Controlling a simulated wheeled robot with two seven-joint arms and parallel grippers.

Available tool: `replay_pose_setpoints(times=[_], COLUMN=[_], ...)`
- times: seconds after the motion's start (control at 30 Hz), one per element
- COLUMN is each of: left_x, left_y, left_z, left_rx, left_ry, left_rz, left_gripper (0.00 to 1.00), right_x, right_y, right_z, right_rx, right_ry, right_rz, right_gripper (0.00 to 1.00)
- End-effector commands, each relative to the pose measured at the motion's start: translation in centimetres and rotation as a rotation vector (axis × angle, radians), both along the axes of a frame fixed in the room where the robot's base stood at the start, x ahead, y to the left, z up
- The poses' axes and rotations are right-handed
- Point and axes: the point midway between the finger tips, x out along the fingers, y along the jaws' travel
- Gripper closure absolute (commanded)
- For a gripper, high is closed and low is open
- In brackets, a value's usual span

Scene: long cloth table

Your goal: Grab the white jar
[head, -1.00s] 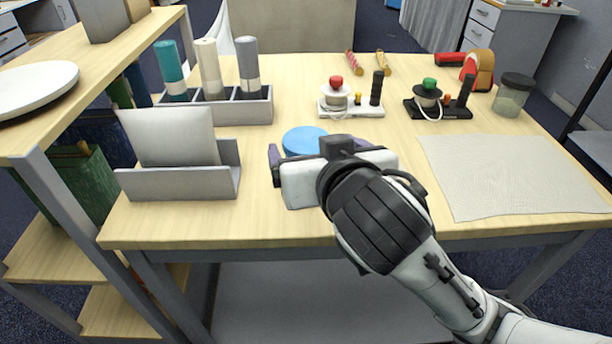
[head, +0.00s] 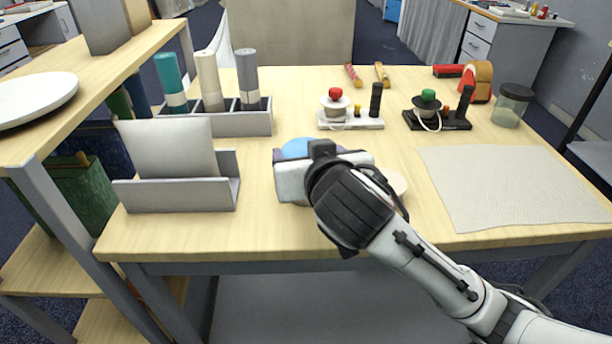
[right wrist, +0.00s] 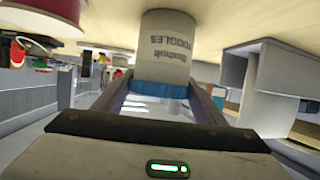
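The white jar (right wrist: 165,48) shows in the right wrist view, printed with dark lettering and with a blue lid (right wrist: 158,88). That view is upside down. In the head view only part of the blue lid (head: 298,147) shows; my right gripper hides the rest. My right gripper (right wrist: 158,88) is open, with one finger on each side of the lid. The fingertips are close to the jar; I cannot tell whether they touch it. The jar stands on the table. My left gripper is in neither view.
A grey holder (head: 178,193) with a white panel stands to the left. A rack of rolls (head: 232,122) is behind it. A cream cloth (head: 515,185) covers the right side of the table.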

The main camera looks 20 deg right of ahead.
Motion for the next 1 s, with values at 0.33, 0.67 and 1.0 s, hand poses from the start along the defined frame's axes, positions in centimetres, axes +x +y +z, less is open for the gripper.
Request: replay_pose_setpoints(times=[0.33, 0.67, 1.0], left_x=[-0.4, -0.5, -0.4], left_y=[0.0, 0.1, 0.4], left_z=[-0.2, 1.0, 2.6], left_rx=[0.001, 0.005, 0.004], left_ry=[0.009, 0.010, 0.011], left_rz=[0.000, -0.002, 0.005], left_gripper=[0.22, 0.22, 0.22], right_x=[0.0, 0.0, 0.0], right_y=[0.0, 0.1, 0.0], right_z=[0.1, 5.5, 11.4], right_rx=[0.001, 0.005, 0.001], right_ry=[-0.001, -0.006, -0.002], right_rz=[0.001, 0.001, 0.001], right_gripper=[0.59, 0.59, 0.59])
